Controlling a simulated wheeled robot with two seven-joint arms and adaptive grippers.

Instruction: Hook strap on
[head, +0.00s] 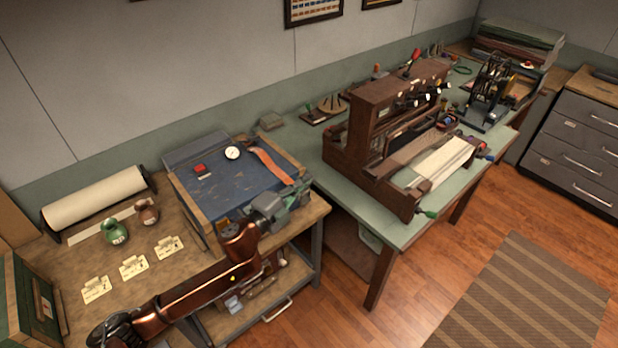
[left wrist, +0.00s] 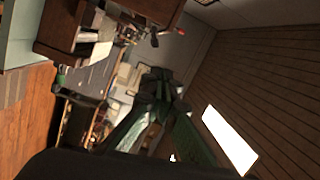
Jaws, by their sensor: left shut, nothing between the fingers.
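An orange-brown strap (head: 270,166) lies near the right side of a blue-topped work board (head: 222,192) with wooden side rails. Its lower end runs down towards my left gripper (head: 298,194), and I cannot tell whether they touch. The left gripper is grey-green, shut and empty, at the board's front right corner, and it hides that corner. In the left wrist view, the gripper's dark green fingers (left wrist: 160,88) are together with nothing between them; the strap is not in that view. I cannot make out a hook. My right gripper is not in view.
A round white dial (head: 232,153) and a small red-and-black item (head: 201,171) lie on the board. Green (head: 115,232) and brown jars, tags (head: 133,266) and a paper roll (head: 95,204) are left. A wooden loom (head: 385,130) stands on the green table at right.

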